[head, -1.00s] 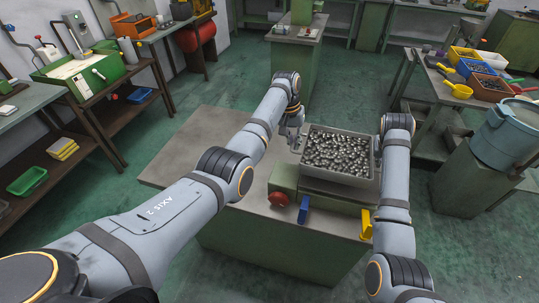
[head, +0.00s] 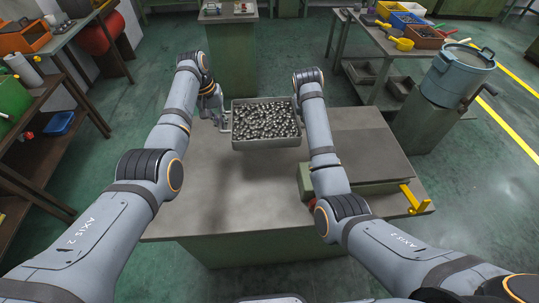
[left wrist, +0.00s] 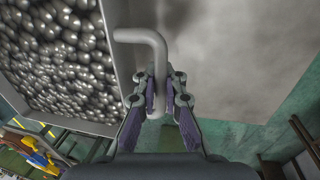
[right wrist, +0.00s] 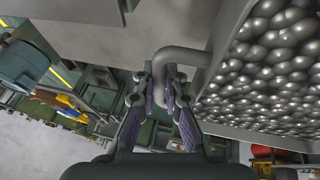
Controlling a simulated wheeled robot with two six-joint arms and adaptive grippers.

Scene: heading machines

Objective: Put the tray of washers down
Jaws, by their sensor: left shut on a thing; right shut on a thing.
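The tray (head: 268,144) is a grey metal box, filled with shiny round metal pieces, and looks about level. It is over the left part of the bench top (head: 190,212); I cannot tell whether its base touches the bench. My left gripper (head: 221,115) is at the tray's left side, and in the left wrist view it is shut on a bent bar handle (left wrist: 152,45). My right gripper (right wrist: 163,88) is shut on the opposite handle (right wrist: 185,55) in the right wrist view. In the head view my right arm hides that gripper.
A green fixture with a flat grey plate (head: 360,150) and a yellow lever (head: 414,200) stands on the bench, right of the tray. Bare bench lies in front and left of the tray. A side table (head: 372,45) with coloured bins and a blue-grey drum (head: 458,75) stand at right.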

